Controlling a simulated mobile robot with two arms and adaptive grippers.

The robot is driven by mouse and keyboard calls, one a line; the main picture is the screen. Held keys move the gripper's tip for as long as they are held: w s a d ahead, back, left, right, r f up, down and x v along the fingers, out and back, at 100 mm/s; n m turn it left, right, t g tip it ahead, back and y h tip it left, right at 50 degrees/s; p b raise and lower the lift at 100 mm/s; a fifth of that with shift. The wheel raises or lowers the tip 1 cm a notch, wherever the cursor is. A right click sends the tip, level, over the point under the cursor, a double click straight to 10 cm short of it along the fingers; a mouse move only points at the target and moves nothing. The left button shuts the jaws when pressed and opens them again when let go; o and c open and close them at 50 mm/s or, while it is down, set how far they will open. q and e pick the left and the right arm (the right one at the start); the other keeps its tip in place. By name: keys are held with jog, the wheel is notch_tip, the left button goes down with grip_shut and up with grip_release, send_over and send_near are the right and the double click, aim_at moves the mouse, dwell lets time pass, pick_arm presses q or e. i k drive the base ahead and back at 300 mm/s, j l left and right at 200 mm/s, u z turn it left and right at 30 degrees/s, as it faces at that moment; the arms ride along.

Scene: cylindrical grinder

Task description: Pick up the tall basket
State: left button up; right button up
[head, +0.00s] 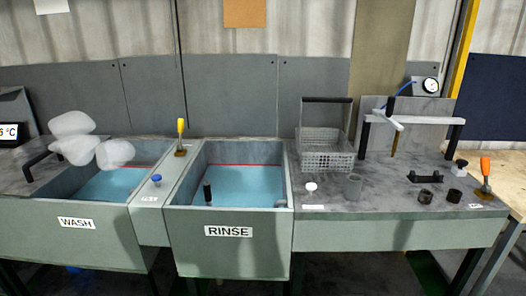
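A grey wire-mesh basket (328,157) with a tall, dark upright handle (327,100) stands on the grey worktop, just right of the rinse tank. It is upright, its handle rising well above its rim. I cannot see whether anything lies inside it. It is the only basket I can make out. Neither of my grippers is in view.
The wash tank (82,228) and rinse tank (228,245) hold blue liquid. White puffs (72,140) hang over the wash tank.

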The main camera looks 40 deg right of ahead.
aim_at(318, 150)
jog(key=z, duration=1.75)
